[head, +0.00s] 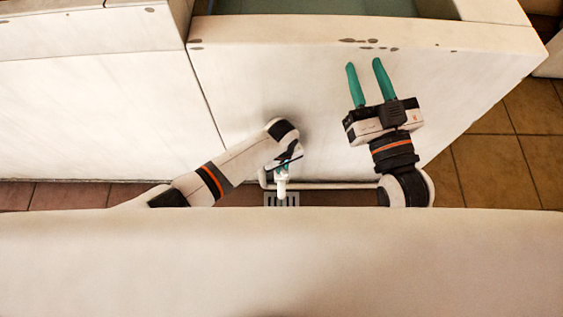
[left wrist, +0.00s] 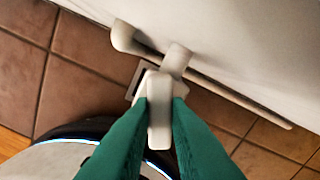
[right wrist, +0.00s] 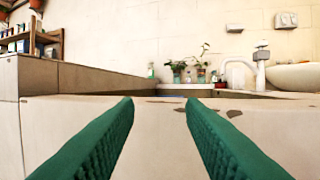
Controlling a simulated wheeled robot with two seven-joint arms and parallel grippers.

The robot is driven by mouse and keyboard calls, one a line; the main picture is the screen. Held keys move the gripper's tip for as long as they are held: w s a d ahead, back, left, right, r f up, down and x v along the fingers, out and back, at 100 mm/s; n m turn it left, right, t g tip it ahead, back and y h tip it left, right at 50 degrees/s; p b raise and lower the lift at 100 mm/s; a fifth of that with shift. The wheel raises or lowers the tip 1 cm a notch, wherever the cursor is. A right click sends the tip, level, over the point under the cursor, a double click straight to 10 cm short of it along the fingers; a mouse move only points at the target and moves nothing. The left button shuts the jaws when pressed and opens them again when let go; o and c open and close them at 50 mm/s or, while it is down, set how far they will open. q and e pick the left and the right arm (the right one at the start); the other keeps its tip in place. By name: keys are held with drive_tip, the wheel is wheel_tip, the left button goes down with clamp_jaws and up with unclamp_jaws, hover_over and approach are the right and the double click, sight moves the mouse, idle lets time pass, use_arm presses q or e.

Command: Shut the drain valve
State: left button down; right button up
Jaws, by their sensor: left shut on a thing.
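The drain valve has a white lever handle (left wrist: 159,112), joined to a pale valve body (left wrist: 177,60) on a thin white pipe (left wrist: 235,94) low along the basin wall. In the left wrist view the handle lies between the two green fingers of my left gripper (left wrist: 158,102), which is shut on it. In the head view my left gripper (head: 283,168) is low in front of the wall, with the white handle (head: 282,187) below it. The fingers partly cover the handle. My right gripper (head: 364,64) is open and empty, raised in front of the basin's wall.
A pale stone washbasin (head: 310,35) fills the back, with chipped edges. A grey floor grate (head: 270,200) lies beneath the valve. Brown floor tiles (head: 505,150) are clear at the right. The right wrist view shows plants (right wrist: 178,68) and a faucet (right wrist: 261,65) beyond the counter.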

use_arm(q)
drive_tip(key=shift+s+r+m+p, duration=0.1)
drive_tip(key=shift+m+p, duration=0.4)
drive_tip(key=shift+p, duration=0.45)
drive_tip(key=shift+m+p, duration=0.6)
drive_tip(key=shift+p, duration=0.05)
drive_tip(key=shift+m+p, duration=0.35)
drive_tip(key=shift+m, duration=0.25)
drive_tip(key=shift+m+p, duration=0.35)
drive_tip(key=shift+m, duration=0.65)
use_arm(e)
drive_tip(key=s+d+f+g+h, duration=0.2)
drive_tip(key=s+f+g, duration=0.3)
drive_tip(key=f+g, duration=0.1)
drive_tip(key=s+d+f+g+h, duration=0.2)
drive_tip(key=s+d+f+g, duration=0.1)
drive_tip(key=s+f+g, duration=0.2)
drive_tip(key=shift+f+m+g, duration=0.3)
drive_tip(key=shift+f+g, duration=0.9)
drive_tip(key=shift+f, duration=1.05)
drive_tip(key=shift+d, duration=0.1)
use_arm(q)
drive_tip(key=c, duration=1.4)
unclamp_jaws()
